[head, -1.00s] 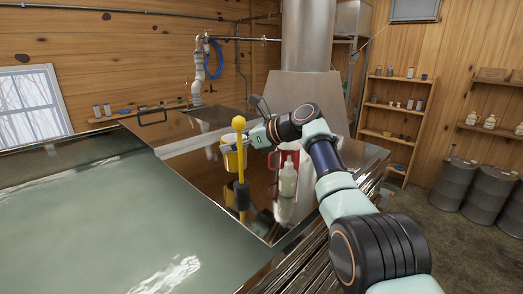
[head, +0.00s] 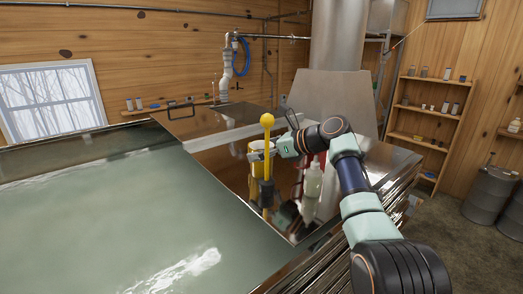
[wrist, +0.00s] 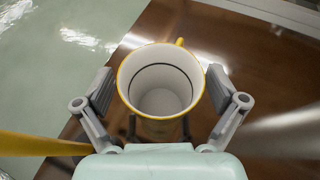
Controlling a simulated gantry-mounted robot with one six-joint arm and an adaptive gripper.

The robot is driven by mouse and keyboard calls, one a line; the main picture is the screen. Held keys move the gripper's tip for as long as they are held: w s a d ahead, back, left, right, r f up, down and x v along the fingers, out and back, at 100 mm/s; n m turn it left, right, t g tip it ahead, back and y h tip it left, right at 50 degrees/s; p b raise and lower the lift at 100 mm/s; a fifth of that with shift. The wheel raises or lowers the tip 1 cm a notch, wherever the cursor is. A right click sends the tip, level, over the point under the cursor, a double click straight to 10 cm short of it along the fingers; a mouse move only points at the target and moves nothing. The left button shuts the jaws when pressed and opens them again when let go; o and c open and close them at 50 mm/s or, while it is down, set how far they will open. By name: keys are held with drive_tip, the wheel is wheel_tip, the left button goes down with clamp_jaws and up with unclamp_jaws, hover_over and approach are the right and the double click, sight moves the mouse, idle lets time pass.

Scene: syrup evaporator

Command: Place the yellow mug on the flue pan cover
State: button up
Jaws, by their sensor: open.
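The yellow mug (head: 257,165) is upright at the far side of the yellow-topped stick, which partly hides it in the head view. In the wrist view the mug (wrist: 160,85) shows its white inside, which looks empty, and its handle points away at the top. My gripper (wrist: 160,92) is open, with one finger on each side of the mug and a gap on both sides. In the head view my gripper (head: 262,153) is at the mug's upper part. The shiny flue pan cover (head: 212,160) lies below the mug, reflecting it; whether they touch is unclear.
A yellow ball-topped stick (head: 267,121) with a dark lower part stands close in front of the mug. A pale bottle (head: 313,183) and a red object (head: 299,186) are to the right. An open pan of pale liquid (head: 110,220) fills the left. The cover's left part is clear.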

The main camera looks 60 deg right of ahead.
drive_tip(key=shift+r, duration=0.1)
drive_tip(key=b+v, duration=0.4)
drive_tip(key=v, duration=0.8)
drive_tip(key=shift+r+b, duration=0.15)
drive_tip(key=shift+b, duration=0.2)
drive_tip(key=shift+d, duration=0.15)
